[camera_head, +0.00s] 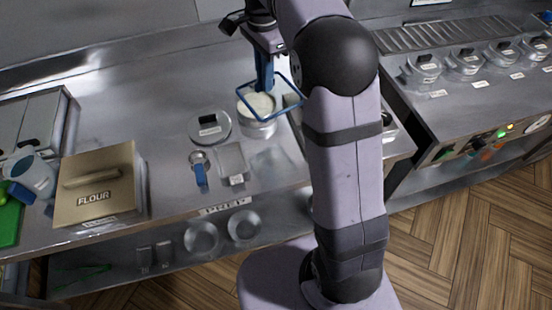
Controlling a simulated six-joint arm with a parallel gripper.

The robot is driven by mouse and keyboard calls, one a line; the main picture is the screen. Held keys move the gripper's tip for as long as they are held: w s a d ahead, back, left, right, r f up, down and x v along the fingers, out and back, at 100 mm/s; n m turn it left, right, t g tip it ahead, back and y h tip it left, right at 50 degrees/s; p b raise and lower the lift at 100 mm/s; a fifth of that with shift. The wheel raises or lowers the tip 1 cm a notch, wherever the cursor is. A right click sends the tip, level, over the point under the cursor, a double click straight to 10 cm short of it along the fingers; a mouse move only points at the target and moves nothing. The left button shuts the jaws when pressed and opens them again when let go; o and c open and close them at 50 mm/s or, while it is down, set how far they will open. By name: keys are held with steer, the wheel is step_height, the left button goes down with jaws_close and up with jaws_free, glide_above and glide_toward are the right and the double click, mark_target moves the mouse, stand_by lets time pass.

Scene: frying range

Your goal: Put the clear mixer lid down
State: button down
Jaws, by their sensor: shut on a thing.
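The clear mixer lid (284,92) is a see-through square pane with a blue rim and an upright blue handle. My gripper (264,50), at the top middle of the head view, is shut on this handle. The lid hangs over, or very near, a round metal container with whitish contents (259,105) on the steel counter. I cannot tell whether lid and container touch. The fingertips are small and partly hidden.
A round lidded tin (209,126), a blue-handled tool (200,174) and a small clear tray (232,163) stand left of the container. A flour box (97,186) is farther left. The counter (140,105) behind them is bare. Lidded pots (422,70) line the right.

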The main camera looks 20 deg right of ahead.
mark_target(273, 108)
steer(key=s+f, duration=0.2)
steer(key=s+f+m, duration=0.1)
steer(key=s, duration=0.2)
steer(key=s+f+m, duration=0.1)
steer(key=s+f, duration=0.1)
steer(key=shift+s+f, duration=0.2)
steer(key=shift+f, duration=0.15)
steer(key=shift+w+m, duration=0.1)
steer(key=shift+m, duration=0.5)
steer(key=shift+f+p, duration=1.15)
steer(key=shift+f, duration=3.85)
steer(key=shift+f, duration=0.15)
steer(key=c, duration=1.8)
jaws_free()
steer(key=shift+o, duration=0.2)
